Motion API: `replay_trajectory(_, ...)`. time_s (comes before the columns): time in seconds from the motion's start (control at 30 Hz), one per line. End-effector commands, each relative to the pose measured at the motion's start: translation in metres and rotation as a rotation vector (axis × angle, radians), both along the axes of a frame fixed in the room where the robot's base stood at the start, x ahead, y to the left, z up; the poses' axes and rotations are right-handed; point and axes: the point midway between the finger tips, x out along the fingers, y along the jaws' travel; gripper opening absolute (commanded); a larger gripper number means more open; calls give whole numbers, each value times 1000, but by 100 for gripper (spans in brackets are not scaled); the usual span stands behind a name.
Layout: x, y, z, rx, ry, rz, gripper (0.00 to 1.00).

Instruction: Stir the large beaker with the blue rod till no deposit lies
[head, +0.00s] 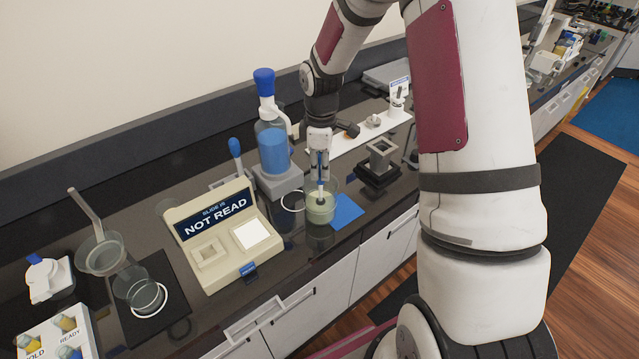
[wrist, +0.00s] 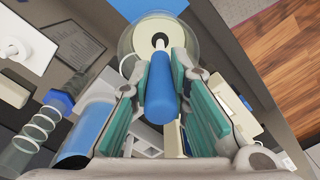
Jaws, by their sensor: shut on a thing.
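The large beaker (head: 320,208) stands on the dark bench beside a blue square, holding cloudy pale green liquid. My gripper (head: 319,172) is above it, pointing down. In the wrist view the blue rod (wrist: 160,92) lies between the teal finger pads of my gripper (wrist: 160,75), which is shut on its blue handle. The rod's pale shaft runs down into the beaker, which also shows in the wrist view (wrist: 126,38). The liquid there looks cream, with a dark round patch around the shaft. Whether deposit lies on the bottom cannot be made out.
A blue-capped dispenser bottle (head: 272,148) stands close behind and left of the beaker. A cream box reading "SLIDE IS NOT READ" (head: 222,232) is to the left. A grey square frame on a dark base (head: 380,165) is to the right. The bench's front edge is near the beaker.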

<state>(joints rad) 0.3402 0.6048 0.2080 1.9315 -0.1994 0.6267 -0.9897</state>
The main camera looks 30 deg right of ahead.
Motion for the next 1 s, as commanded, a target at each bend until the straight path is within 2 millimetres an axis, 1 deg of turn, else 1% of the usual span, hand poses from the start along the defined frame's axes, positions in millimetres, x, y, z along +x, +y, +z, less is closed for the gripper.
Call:
replay_trajectory(0.07, 5, 2, 0, -1, -1, 1, 0)
replay_trajectory(0.17, 5, 2, 4, -1, -2, 1, 0)
replay_trajectory(1.0, 6, 2, 94, -1, -4, 0, 0)
